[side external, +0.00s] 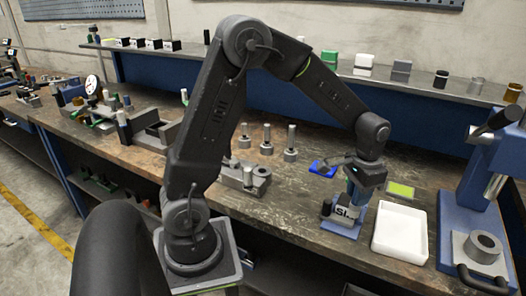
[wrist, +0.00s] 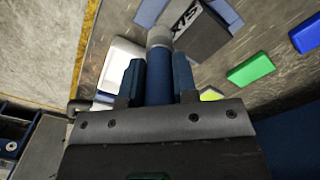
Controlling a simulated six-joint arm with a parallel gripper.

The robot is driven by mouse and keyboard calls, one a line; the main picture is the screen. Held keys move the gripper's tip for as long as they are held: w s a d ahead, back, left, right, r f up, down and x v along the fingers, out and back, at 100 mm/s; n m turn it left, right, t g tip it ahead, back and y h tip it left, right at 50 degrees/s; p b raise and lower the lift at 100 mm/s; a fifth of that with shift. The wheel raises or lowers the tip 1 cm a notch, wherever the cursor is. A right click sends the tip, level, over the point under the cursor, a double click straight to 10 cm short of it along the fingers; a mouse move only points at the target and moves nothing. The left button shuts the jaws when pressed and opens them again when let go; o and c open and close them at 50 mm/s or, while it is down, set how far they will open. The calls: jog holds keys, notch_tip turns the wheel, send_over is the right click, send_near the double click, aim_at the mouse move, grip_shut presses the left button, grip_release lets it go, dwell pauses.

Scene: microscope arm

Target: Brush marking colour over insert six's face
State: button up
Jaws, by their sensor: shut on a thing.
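Insert six is a grey block whose pale face carries dark lettering. In the side view the insert (side external: 343,211) sits on a blue stand (side external: 342,230) near the bench's front edge, its lettering partly covered. In the wrist view the insert (wrist: 197,30) shows its lettering upside down. My gripper (side external: 357,186) is right above and beside the insert. In the wrist view my gripper (wrist: 158,82) is shut on a blue cylindrical handle with a grey end, seemingly the brush (wrist: 159,68). The grey end is close to the insert; I cannot tell whether they touch.
A white tray (side external: 401,232) stands right of the insert, with a yellow-green pad (side external: 400,189) behind it. A blue block (wrist: 305,36) and green block (wrist: 251,69) lie nearby. Grey posted parts (side external: 267,140) stand behind left; a blue press (side external: 480,190) stands at right.

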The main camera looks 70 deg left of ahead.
jog(key=shift+r, duration=0.15)
dwell(0.3)
notch_tip(320, 180, up, 8)
jog(key=shift+f, duration=0.1)
jog(key=w+a, duration=0.3)
jog(key=a, duration=1)
jog(key=w+a, duration=0.2)
jog(key=a, duration=1.1)
jog(key=shift+w+a+f, duration=0.1)
jog(key=shift+a+f, duration=0.05)
jog(key=shift+f, duration=1.7)
jog(key=shift+a+f, duration=0.15)
jog(key=shift+f, duration=1.75)
jog(key=shift+w+a+f, duration=0.1)
jog(key=shift+a+f, duration=0.05)
jog(key=shift+f, duration=1.7)
jog(key=shift+s+f, duration=0.1)
jog(key=shift+f, duration=0.5)
notch_tip(320, 180, up, 7)
